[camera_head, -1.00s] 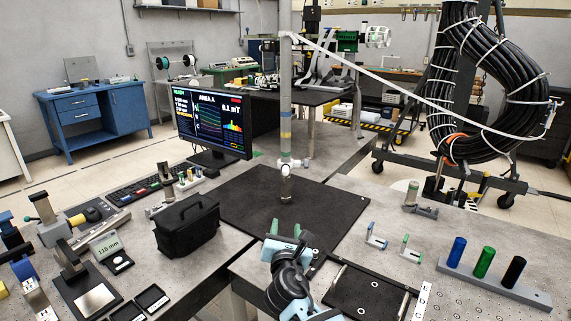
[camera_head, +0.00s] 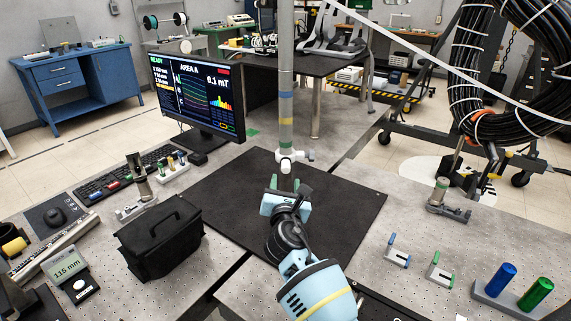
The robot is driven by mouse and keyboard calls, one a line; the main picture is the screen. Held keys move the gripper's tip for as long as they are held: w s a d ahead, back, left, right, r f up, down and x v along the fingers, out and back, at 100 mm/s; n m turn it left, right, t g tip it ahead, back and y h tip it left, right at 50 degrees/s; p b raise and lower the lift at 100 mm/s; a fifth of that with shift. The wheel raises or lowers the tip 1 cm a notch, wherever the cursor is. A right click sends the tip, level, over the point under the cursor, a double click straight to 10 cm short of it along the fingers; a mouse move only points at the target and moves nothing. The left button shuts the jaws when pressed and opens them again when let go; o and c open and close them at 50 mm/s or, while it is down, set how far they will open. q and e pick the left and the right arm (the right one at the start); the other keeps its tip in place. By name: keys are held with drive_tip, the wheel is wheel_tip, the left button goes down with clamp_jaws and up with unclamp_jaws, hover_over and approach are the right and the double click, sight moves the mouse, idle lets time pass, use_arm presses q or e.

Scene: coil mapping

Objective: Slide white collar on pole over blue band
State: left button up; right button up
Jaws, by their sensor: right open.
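The grey vertical pole (camera_head: 286,50) stands on the black mat in the middle. It carries a blue band (camera_head: 286,94) with a yellow band (camera_head: 286,121) below it and a greenish stretch lower down. The white collar (camera_head: 287,157), with a knob on its right side, is around the pole well below the blue band. My right gripper (camera_head: 286,184) is open and empty, its green-tipped fingers just below the collar in the picture and nearer to me. It appears apart from the collar and hides the pole's foot. My left gripper is not in view.
The black mat (camera_head: 345,205) is clear around the pole. A black case (camera_head: 160,243) and a monitor (camera_head: 197,95) stand to the left. Small blue and green clips (camera_head: 398,252) and a holder with coloured cylinders (camera_head: 500,280) lie at the right. A white cable (camera_head: 430,62) crosses at upper right.

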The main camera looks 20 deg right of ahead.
sight(286, 173)
drive_tip(key=shift+w, duration=0.1)
drive_tip(key=b+x, duration=0.1)
drive_tip(key=x, duration=0.4)
drive_tip(key=shift+w+d+f, duration=0.2)
drive_tip(key=shift+w, duration=0.15)
drive_tip(key=shift+b+x, duration=0.45)
drive_tip(key=shift+x, duration=0.4)
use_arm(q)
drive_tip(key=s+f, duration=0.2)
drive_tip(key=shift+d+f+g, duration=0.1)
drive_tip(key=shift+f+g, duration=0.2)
use_arm(e)
drive_tip(key=shift+r, duration=0.2)
drive_tip(key=shift+c, duration=0.5)
clamp_jaws()
